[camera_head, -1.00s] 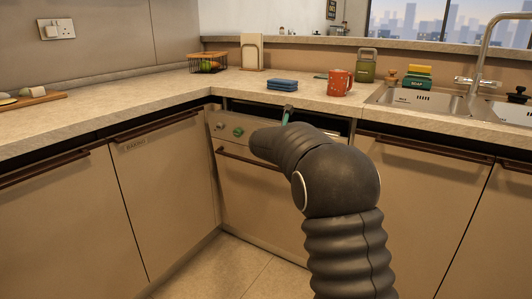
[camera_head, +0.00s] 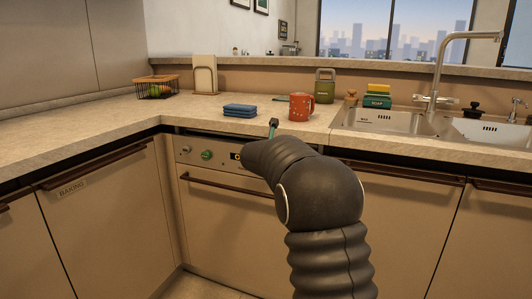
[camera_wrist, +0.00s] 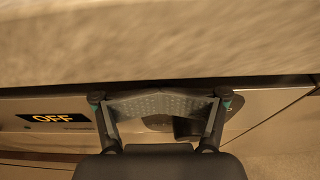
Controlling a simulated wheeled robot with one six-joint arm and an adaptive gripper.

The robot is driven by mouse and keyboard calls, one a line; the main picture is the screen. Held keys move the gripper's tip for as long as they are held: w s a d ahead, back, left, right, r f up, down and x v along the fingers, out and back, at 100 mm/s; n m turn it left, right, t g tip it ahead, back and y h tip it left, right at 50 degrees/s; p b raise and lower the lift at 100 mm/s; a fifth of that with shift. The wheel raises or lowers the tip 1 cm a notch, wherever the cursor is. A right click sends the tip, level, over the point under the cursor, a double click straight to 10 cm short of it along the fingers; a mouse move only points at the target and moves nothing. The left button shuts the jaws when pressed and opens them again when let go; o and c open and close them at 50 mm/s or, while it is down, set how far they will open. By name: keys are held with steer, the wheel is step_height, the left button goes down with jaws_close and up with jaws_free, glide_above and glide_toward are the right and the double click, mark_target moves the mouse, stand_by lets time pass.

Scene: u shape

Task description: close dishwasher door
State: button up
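The dishwasher door (camera_head: 225,213) is the beige front with a knob panel and a long dark handle, under the counter at the inner corner. It looks upright and close to flush with the cabinets; a thin dark gap shows along its top. My gripper (camera_head: 273,126) is mostly hidden behind my arm, with a small part showing near the counter edge above the door. In the wrist view, my gripper (camera_wrist: 160,98) looks shut and empty, its fingers meeting in front of the door's panel (camera_wrist: 55,118) with its lit OFF display. Contact with the door cannot be told.
The counter edge (camera_wrist: 160,70) runs close above my gripper. The sink (camera_head: 385,120) is at right. The counter's left stretch is clear.

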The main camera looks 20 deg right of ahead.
steer(key=shift+f, duration=0.2)
jaws_close()
steer(key=v, duration=1.2)
steer(key=s+f+m+g+y, duration=0.3)
steer(key=s+f+m+g, duration=0.4)
steer(key=s+f+m, duration=0.8)
steer(key=s+a+m+y, duration=0.2)
steer(key=s+m, duration=0.2)
steer(key=s, duration=0.5)
steer(key=s+a+r+m+y, duration=0.1)
steer(key=s+m, duration=0.4)
steer(key=s, duration=0.5)
steer(key=s+a+r+m+y, duration=0.1)
steer(key=s+a+m+y, duration=0.2)
steer(key=s, duration=0.6)
steer(key=shift+s+a+m+t, duration=0.15)
steer(key=shift+s+m+t, duration=0.2)
steer(key=shift+m, duration=0.35)
